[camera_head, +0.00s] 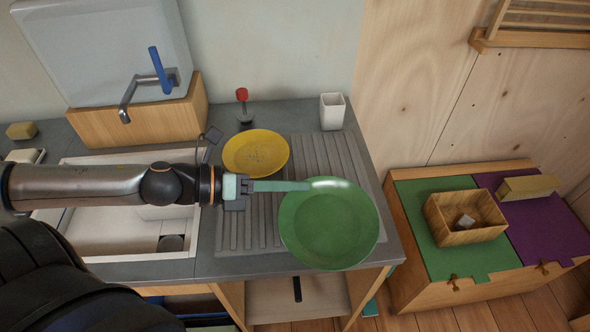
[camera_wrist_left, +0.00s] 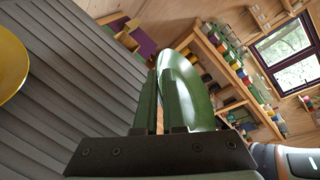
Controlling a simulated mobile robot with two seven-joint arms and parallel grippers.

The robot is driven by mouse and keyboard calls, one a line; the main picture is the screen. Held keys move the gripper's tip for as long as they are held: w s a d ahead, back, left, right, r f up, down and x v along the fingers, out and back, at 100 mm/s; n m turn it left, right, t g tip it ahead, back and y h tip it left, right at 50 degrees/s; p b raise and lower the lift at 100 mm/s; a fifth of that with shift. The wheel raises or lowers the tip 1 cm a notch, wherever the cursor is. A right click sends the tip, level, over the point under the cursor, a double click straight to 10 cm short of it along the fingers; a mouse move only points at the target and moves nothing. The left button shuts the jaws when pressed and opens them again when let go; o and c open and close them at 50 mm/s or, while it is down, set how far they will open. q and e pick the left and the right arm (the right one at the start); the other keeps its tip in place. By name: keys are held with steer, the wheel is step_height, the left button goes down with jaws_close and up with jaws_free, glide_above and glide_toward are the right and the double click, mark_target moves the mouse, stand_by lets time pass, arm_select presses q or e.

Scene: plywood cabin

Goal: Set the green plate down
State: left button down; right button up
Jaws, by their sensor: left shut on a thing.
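The green plate (camera_head: 328,230) is at the right end of the grey ribbed drainboard (camera_head: 310,155) in the head view, partly over the counter's front edge. My left gripper (camera_head: 308,186) comes in from the left and is shut on the plate's far left rim. In the left wrist view the green plate (camera_wrist_left: 187,90) stands out edge-on between the fingers of my left gripper (camera_wrist_left: 165,85). It looks tilted, and I cannot tell whether it touches the drainboard. My right gripper is not in view.
A yellow plate (camera_head: 256,152) lies on the drainboard behind my left arm. A white cup (camera_head: 332,111) and a red-topped item (camera_head: 243,104) stand at the back. The sink (camera_head: 110,238) is left. A chest with a wooden box (camera_head: 465,218) stands right.

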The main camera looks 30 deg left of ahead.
arm_select(q)
steer(key=shift+s+d+r+p, duration=0.1)
steer(key=shift+s+r+p, duration=0.25)
steer(key=shift+s+p, duration=0.3)
steer(key=shift+s+d+r+p, duration=0.1)
steer(key=shift+s+r+p, duration=0.2)
steer(key=shift+s+p, duration=0.3)
steer(key=shift+s, duration=0.15)
